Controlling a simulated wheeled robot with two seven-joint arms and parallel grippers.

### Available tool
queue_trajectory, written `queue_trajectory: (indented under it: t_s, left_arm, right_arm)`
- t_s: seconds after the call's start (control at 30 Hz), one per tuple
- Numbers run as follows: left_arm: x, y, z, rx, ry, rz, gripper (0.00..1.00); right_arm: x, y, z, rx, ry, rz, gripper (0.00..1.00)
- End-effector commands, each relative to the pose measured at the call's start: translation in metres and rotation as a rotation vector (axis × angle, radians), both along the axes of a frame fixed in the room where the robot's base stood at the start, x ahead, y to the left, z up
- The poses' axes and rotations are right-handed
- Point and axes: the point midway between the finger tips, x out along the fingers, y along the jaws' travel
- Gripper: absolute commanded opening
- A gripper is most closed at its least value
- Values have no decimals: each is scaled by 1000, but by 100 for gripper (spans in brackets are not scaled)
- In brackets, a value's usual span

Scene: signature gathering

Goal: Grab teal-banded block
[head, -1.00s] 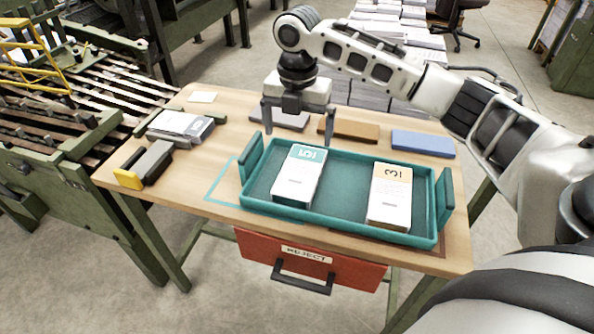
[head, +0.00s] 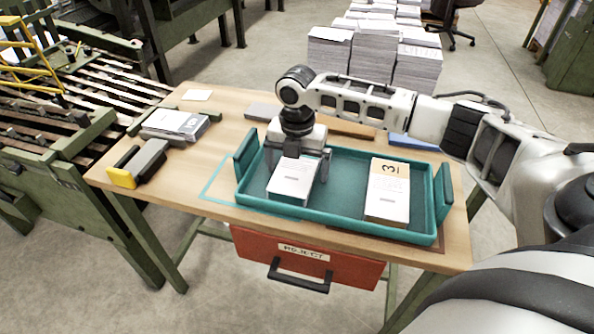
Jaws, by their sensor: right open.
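The teal-banded block (head: 291,185) is a white paper block lying in the left part of the teal tray (head: 337,218). Its teal top end, seen earlier with a 5-like mark, is now hidden by my right gripper (head: 297,176). My right gripper is open and points down, with its fingers on either side of the block's far end. I cannot tell whether the fingers touch it. A second block (head: 387,192) with a tan band marked 3 lies in the right part of the tray. My left gripper is not in view.
A red drawer marked REJECT (head: 309,260) hangs under the wooden table (head: 183,183). A grey tool with a yellow end (head: 138,164) and a stack of papers (head: 176,124) lie at the left. A blue block (head: 412,142) lies behind the tray, partly behind my arm.

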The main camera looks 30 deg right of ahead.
Motion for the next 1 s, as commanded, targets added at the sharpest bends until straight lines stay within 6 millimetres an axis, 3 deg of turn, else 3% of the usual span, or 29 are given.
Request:
queue_trajectory:
  t_s: [0.07,0.1,0.27,0.3,0.67,0.87,1.0]
  left_arm:
    - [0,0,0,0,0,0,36]
    - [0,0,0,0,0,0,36]
    - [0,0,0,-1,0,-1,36]
    - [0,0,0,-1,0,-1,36]
    - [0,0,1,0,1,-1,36]
    - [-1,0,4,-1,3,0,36]
    - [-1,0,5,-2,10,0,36]
  right_arm:
    - [0,0,0,0,0,0,100]
    - [0,0,0,0,0,0,94]
    - [0,0,0,0,0,0,50]
    - [0,0,1,0,0,0,47]
    - [1,0,7,1,-2,-1,47]
    - [2,0,32,2,-5,-1,47]
    - [9,22,59,4,-7,4,47]
